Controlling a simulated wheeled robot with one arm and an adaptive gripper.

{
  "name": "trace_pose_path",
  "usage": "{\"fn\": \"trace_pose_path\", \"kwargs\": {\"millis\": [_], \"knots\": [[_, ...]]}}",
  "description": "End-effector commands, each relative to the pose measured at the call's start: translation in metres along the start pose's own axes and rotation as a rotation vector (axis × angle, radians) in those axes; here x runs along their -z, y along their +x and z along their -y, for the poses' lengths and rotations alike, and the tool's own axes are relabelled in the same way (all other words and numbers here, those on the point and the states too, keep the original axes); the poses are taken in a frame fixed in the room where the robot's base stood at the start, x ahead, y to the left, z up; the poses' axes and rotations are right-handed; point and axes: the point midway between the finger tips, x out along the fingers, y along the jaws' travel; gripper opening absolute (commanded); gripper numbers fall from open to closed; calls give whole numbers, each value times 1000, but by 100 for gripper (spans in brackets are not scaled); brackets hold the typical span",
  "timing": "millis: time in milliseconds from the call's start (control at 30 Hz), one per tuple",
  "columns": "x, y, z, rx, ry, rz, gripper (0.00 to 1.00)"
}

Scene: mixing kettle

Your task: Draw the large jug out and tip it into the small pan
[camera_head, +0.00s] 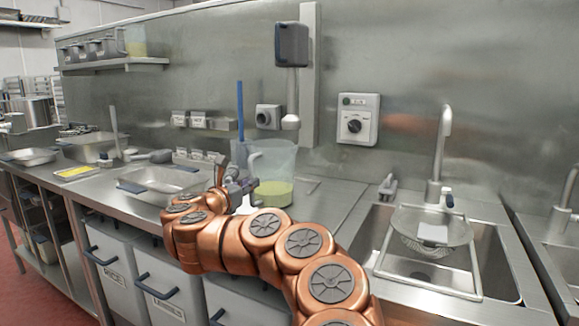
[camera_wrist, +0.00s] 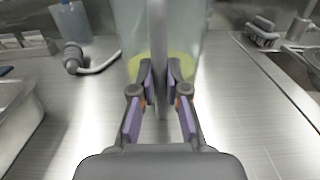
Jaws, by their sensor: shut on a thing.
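The large jug (camera_head: 274,160) is clear plastic with yellow-green liquid in its bottom, upright on or just above the counter near the back wall. My gripper (camera_head: 243,190) is at its left side, partly hidden by my copper arm. In the wrist view my gripper (camera_wrist: 160,82) is shut on the jug's upright handle, and the jug (camera_wrist: 188,40) stands just beyond the fingers. A shallow rectangular steel pan (camera_head: 160,177) lies on the counter left of the jug; its near edge has a blue handle. Part of a pan (camera_wrist: 15,112) shows at the wrist view's left edge.
A sink (camera_head: 485,262) with a sieve (camera_head: 430,230) and tap (camera_head: 441,150) is on the right. A blue stick (camera_head: 240,112) stands upright behind the jug. Wall boxes and a switch (camera_head: 357,120) are behind. Bare counter (camera_wrist: 235,100) lies right of the jug.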

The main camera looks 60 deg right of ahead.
Motion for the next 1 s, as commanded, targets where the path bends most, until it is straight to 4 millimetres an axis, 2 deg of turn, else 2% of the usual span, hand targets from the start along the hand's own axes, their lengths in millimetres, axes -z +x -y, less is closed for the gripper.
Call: {"fn": "trace_pose_path", "kwargs": {"millis": [233,267,500,733,967,1000], "knots": [[0,0,0,0,0,-2,0],[0,0,0,1,0,-2,17],[1,0,0,1,0,-2,42],[2,0,0,1,-1,-6,44],[2,0,0,1,-1,-4,68],[2,0,0,1,-1,-4,68]]}}
